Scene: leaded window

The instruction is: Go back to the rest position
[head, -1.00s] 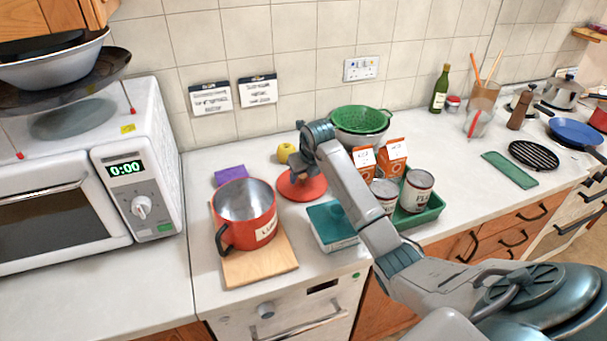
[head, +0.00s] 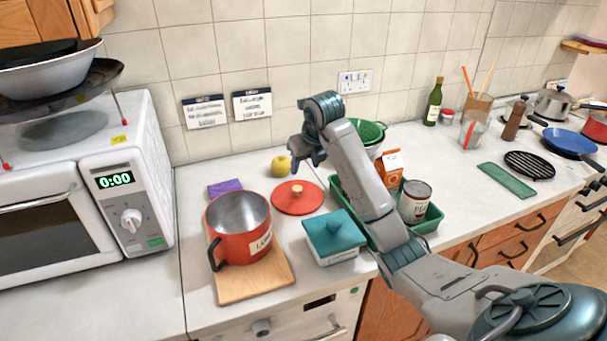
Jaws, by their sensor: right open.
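My right gripper (head: 305,154) is open and empty, raised above the counter near the back, its fingers pointing down and left. My right arm comes in from the lower right and hides part of the green crate and the green colander. My left gripper is not in view.
A red pot (head: 238,232) stands on a wooden board (head: 255,282). Beside it are a teal-lidded box (head: 333,238), a yellow fruit (head: 281,166) and a green crate (head: 432,220) holding a can (head: 413,203) and a carton (head: 388,168). A microwave (head: 128,185) stands left.

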